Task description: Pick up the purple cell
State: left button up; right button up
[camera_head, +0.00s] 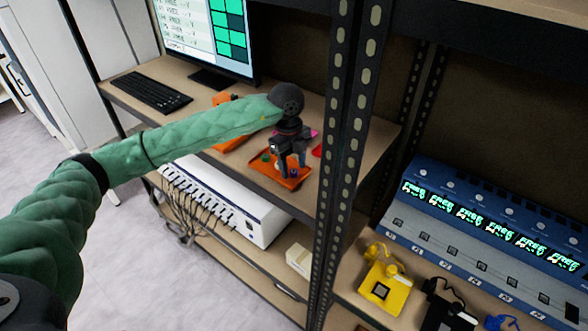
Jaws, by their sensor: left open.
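The purple cell (293,174) is a small purple piece near the front right of an orange tray (292,185) on the desk shelf. A green-topped cell (265,156) is on the same tray, farther left. My left gripper (291,168) reaches in from the left and points down over the tray. Its dark fingers are open, close around or just behind the purple cell; I cannot tell whether they touch it. The fingers and wrist hide part of the tray. My right gripper is not in view.
A black rack post (344,150) stands just right of the tray. A monitor (205,40) and keyboard (150,92) are at the back left. A white multichannel device (265,222) sits on the shelf below. Blue instruments (480,225) and a yellow holder (381,290) are at right.

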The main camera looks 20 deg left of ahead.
pick_arm(q)
jog(key=shift+s+f, duration=0.15)
jog(key=shift+f, duration=0.15)
jog(key=c, duration=1.1)
jog(key=shift+o, duration=0.2)
